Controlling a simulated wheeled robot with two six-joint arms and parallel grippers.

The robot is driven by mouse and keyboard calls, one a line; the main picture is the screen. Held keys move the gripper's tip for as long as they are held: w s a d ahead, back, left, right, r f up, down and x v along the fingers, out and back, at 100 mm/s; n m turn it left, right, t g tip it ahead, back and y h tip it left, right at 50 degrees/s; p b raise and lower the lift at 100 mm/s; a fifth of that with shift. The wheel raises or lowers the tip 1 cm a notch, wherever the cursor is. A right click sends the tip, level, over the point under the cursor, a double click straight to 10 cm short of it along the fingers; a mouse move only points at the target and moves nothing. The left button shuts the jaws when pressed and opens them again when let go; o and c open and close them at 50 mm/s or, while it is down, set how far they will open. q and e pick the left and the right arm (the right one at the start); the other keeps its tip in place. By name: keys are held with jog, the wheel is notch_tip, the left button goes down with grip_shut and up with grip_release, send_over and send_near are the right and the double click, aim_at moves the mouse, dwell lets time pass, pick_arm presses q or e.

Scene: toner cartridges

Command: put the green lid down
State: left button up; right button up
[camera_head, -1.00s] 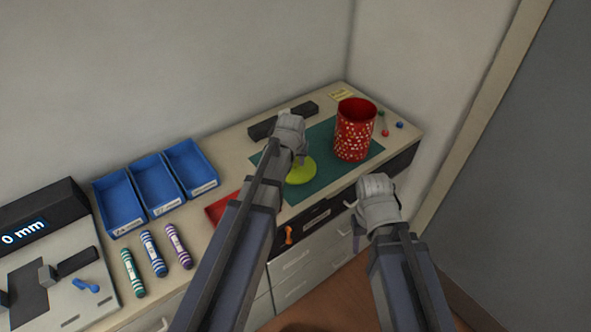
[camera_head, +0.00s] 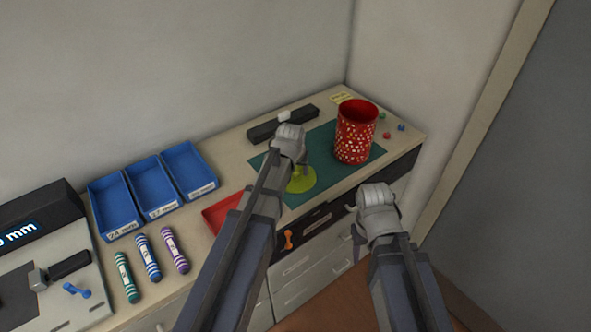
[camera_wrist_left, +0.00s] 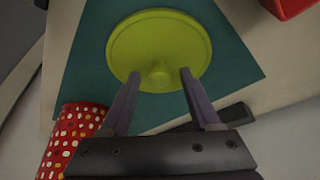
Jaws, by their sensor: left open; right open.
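The green lid (camera_head: 303,180) is a yellow-green disc lying on the dark green mat (camera_head: 361,174), partly hidden by my left gripper in the head view. In the left wrist view the lid (camera_wrist_left: 160,40) shows flat, with a small knob near its lower edge. My left gripper (camera_head: 298,160) is open just above the lid; in the wrist view its two fingers (camera_wrist_left: 157,82) stand apart on either side of the knob. I cannot tell whether they touch it. My right gripper (camera_head: 362,210) is open and empty in front of the counter.
A red dotted canister (camera_head: 355,132) stands open on the mat, right of the lid. A black bar (camera_head: 265,131) lies behind. Blue bins (camera_head: 153,187), a red tray (camera_head: 222,212) and three striped tubes (camera_head: 148,258) are to the left. Small coloured balls (camera_head: 387,135) lie right of the canister.

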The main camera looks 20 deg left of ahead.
pick_arm(q)
jog(key=shift+r, duration=0.1)
jog(key=shift+r+p, duration=0.2)
jog(key=shift+p, duration=0.1)
jog(key=a+p+v, duration=0.1)
jog(key=p+v, duration=1)
jog(key=v, duration=0.1)
jog(key=s+d+f+m+g, duration=0.1)
jog(key=s+d+m+g, duration=0.1)
jog(key=s+d, duration=0.4)
jog(key=s+d+m+g, duration=0.2)
jog(key=s+d, duration=0.5)
jog(key=s, duration=0.6)
jog(key=shift+d+f+m+g+y, duration=0.3)
jog(key=shift+f+m+g, duration=0.1)
jog(key=shift+m, duration=0.2)
jog(key=shift+w, duration=0.1)
notch_tip(320, 180, down, 6)
jog(key=b, duration=0.6)
jog(key=shift+f+b, duration=0.2)
jog(key=shift+b, duration=0.1)
